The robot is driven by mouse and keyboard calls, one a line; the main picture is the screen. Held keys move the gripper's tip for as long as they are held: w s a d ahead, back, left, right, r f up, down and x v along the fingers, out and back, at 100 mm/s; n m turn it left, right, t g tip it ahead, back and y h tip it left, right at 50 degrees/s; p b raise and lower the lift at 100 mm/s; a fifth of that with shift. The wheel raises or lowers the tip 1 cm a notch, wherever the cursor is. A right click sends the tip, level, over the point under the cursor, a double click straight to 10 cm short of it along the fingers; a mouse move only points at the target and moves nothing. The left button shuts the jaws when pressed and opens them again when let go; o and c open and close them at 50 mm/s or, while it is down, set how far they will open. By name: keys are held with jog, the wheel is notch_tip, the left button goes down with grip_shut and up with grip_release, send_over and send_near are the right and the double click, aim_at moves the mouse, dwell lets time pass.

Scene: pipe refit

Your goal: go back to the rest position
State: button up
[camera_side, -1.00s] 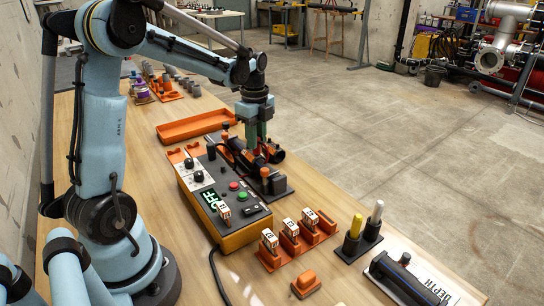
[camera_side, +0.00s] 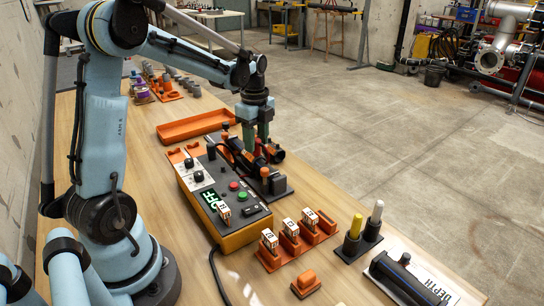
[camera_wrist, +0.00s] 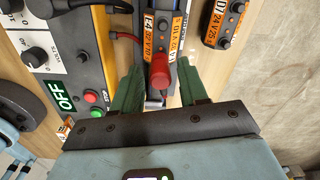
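My gripper (camera_wrist: 159,85) has two green fingers, seen on either side in the wrist view. They stand apart, with clear gaps between them and a red cylindrical knob or plug (camera_wrist: 162,72). The red piece sits on a dark device (camera_wrist: 158,20) with orange-and-white labels. In the side view my gripper (camera_side: 256,142) points down, low over the black and orange parts behind the control box (camera_side: 228,188). My arm reaches out over the bench. Whether the fingertips touch anything is hidden.
The control box shows a green "OFF" and red and green buttons. An orange tray (camera_side: 193,126) lies beyond it. Labelled blocks in orange holders (camera_side: 291,243), yellow and white-topped cylinders (camera_side: 356,228) and a depth gauge (camera_side: 405,280) lie nearer. The bench front is partly clear.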

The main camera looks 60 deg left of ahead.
jog(key=shift+o, duration=1.4)
jog(key=shift+r, duration=3.8)
jog(key=s+d+f+n+t, duration=0.1)
jog(key=s+d+n+t, duration=0.2)
jog(key=d+n, duration=0.4)
jog(key=s+d+f+n+t, duration=0.1)
jog(key=s+d+n+t, duration=0.3)
jog(key=d+n, duration=0.4)
jog(key=s+d, duration=0.1)
jog(key=d, duration=0.2)
jog(key=shift+s+f, duration=0.3)
jog(key=shift+f, duration=0.05)
